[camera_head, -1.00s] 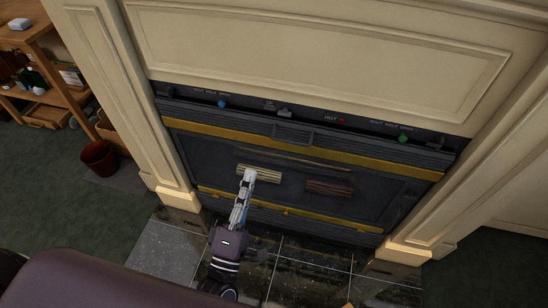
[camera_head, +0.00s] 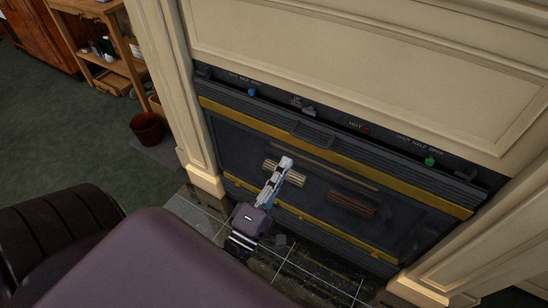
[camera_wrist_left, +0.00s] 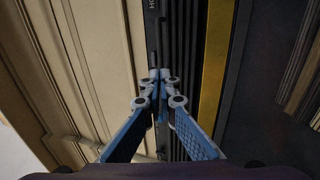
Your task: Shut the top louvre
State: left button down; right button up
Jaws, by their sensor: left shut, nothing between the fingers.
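The top louvre (camera_head: 350,149) is a band of dark slats across the upper heater front, with a ridged tab (camera_head: 312,133) near its middle. Its exact tilt is hard to tell. A yellow strip (camera_head: 400,182) runs below it. My left gripper (camera_head: 285,163) is shut and empty. In the head view it is in front of the panel, over a pale slatted bar (camera_head: 268,173) below the louvre. In the left wrist view the closed fingertips (camera_wrist_left: 158,76) point along the dark slats (camera_wrist_left: 184,60), beside the yellow strip (camera_wrist_left: 215,60). Contact cannot be told. My right gripper is out of view.
Above the louvre, a control strip carries a blue knob (camera_head: 252,92), a grey switch (camera_head: 308,110), a red light (camera_head: 366,130) and a green knob (camera_head: 430,161). Cream pillars flank the heater. A red-brown bin (camera_head: 146,129) and wooden shelf (camera_head: 118,67) stand left. Dark armchair-like shape (camera_head: 60,240) lies lower left.

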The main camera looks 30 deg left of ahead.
pick_arm(q)
jog(key=shift+x, duration=2.75)
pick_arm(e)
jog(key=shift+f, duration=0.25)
pick_arm(q)
jog(key=r+p, duration=0.1)
jog(key=p, duration=0.1)
jog(key=w+r+p, duration=0.1)
jog(key=p, duration=0.1)
jog(key=shift+w+a+g+p, duration=0.15)
jog(key=shift+w+g+p, duration=0.15)
jog(key=shift+g+p, duration=0.1)
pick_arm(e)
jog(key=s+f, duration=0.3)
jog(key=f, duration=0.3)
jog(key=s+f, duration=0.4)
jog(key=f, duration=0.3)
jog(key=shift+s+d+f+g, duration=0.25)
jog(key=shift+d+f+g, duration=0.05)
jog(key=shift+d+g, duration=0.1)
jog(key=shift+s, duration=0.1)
pick_arm(q)
jog(key=v, duration=0.8)
jog(key=shift+s+f, duration=0.3)
jog(key=shift+f, duration=0.1)
